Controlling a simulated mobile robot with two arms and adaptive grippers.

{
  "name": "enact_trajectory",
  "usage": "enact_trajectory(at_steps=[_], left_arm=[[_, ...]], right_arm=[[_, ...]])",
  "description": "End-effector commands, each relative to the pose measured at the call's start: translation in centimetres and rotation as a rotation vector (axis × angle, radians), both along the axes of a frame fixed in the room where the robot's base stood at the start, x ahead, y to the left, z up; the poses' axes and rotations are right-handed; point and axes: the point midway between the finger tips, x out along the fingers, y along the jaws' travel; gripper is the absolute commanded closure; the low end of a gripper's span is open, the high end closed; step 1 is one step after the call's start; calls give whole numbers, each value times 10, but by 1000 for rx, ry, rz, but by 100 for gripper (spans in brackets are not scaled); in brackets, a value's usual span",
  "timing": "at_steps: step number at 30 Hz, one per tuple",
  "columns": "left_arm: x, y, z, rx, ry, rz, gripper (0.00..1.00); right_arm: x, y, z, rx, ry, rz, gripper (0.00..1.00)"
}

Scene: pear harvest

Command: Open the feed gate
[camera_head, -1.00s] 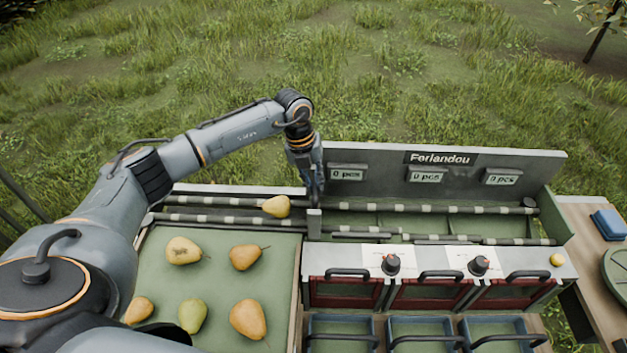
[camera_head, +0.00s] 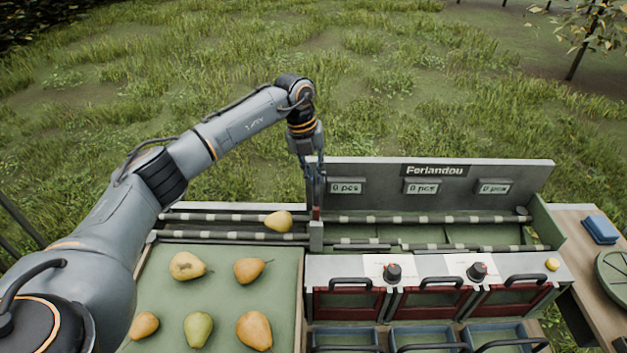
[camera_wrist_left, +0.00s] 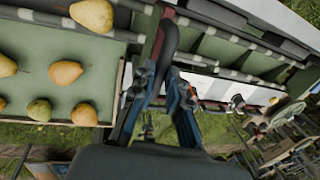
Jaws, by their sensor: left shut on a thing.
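The feed gate (camera_head: 316,236) stands at the end of the left rail lane as a grey post, with a small red part (camera_head: 316,213) above it. My left gripper (camera_head: 316,200) points down over the gate from above. In the left wrist view the left gripper (camera_wrist_left: 160,78) is shut on a dark curved handle (camera_wrist_left: 168,38) next to a red strip (camera_wrist_left: 152,42). A yellow pear (camera_head: 278,221) lies on the rails just left of the gate. The gripper hides part of the gate's top. My right gripper is not in view.
Several pears lie on the green tray (camera_head: 222,300) at the left. A back panel (camera_head: 430,203) with counters reading 0 pcs stands right of the gate. Red-framed doors with black handles and blue crates (camera_head: 420,336) are at the front right. The rails right of the gate are empty.

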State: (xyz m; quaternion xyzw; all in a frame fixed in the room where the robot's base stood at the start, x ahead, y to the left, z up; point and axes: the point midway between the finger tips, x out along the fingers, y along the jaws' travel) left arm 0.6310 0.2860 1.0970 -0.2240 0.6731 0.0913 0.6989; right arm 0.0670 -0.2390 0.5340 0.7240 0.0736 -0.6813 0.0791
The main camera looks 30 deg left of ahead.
Motion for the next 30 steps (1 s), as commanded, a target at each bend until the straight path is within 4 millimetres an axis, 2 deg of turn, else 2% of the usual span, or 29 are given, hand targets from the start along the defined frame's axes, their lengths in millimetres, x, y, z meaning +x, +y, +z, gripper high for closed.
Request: enact_trajectory(at_steps=[3, 6, 7, 10, 18, 22, 26, 30], left_arm=[[1, 0, 0, -1, -5, 2, 100], [2, 0, 0, -1, -7, 2, 100], [2, 0, 0, -1, -7, 2, 81], [2, 0, 0, -1, -7, 2, 63], [1, 0, 0, -1, -7, 2, 63], [1, 2, 7, -1, -8, 2, 63], [0, 6, 28, -1, -10, 3, 63], [-2, 11, 58, -1, -12, 3, 63]], right_arm=[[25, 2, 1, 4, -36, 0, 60], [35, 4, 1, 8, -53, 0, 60], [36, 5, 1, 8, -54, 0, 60], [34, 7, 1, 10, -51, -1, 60], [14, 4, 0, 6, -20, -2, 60], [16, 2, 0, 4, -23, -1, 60], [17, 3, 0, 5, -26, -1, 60], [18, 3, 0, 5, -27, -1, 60]])
